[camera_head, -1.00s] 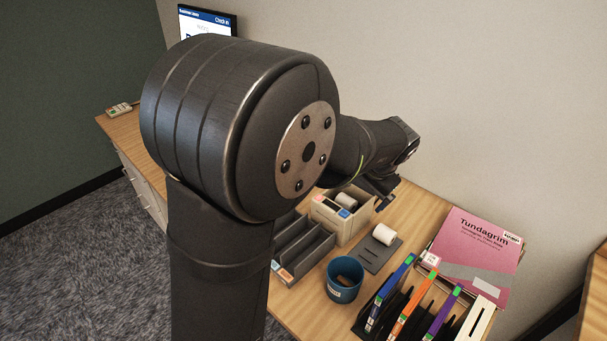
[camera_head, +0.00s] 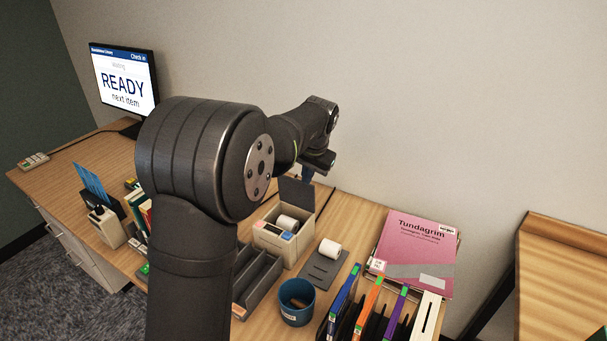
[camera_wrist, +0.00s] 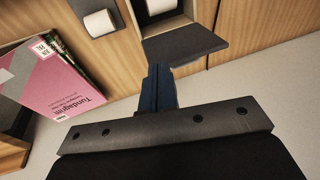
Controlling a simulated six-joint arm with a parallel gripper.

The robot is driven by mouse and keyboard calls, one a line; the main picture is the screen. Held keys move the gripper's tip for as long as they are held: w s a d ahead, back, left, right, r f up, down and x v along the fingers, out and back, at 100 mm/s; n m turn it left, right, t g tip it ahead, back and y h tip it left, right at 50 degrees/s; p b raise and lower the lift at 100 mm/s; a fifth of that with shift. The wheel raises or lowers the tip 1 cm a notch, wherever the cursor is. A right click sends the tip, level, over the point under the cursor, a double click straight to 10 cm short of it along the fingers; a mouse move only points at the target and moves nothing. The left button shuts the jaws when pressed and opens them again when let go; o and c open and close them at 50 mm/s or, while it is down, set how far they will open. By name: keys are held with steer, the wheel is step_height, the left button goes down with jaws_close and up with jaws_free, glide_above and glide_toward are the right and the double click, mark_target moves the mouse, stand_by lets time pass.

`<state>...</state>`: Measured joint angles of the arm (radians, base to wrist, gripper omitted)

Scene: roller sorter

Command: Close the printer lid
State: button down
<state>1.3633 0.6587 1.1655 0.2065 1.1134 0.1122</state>
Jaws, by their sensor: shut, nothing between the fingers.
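The printer is a beige box (camera_head: 272,240) with a white paper roll (camera_head: 287,223) inside. Its dark grey lid (camera_head: 296,194) is open and stands up at the back edge. In the wrist view the lid (camera_wrist: 190,43) is a dark panel beyond my fingers, with the printer's roll (camera_wrist: 160,5) past it. My gripper (camera_head: 308,174) is above and just behind the lid's top right. In the wrist view its dark blue fingers (camera_wrist: 157,70) are shut and empty, with the tips overlapping the lid's near edge. I cannot tell whether they touch it.
A loose roll (camera_head: 329,248) lies on a dark plate right of the printer. A pink book (camera_head: 415,250), a blue cup (camera_head: 297,300), a dark divided tray (camera_head: 258,282) and a file rack stand around it. A monitor (camera_head: 124,80) is at the back left. The wall is behind.

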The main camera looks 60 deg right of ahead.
mark_target(299, 190)
steer(key=w+d+r+g, duration=0.3)
steer(key=w+d, duration=0.1)
steer(key=d, duration=0.6)
step_height(299, 190, down, 10)
steer(key=d, duration=0.2)
steer(key=shift+h, duration=0.3)
steer(key=shift+w+a+r, duration=0.1)
steer(key=shift+a+r, duration=0.05)
steer(key=shift+a, duration=0.9)
steer(key=shift+w+a+r, duration=0.1)
steer(key=shift+a, duration=0.95)
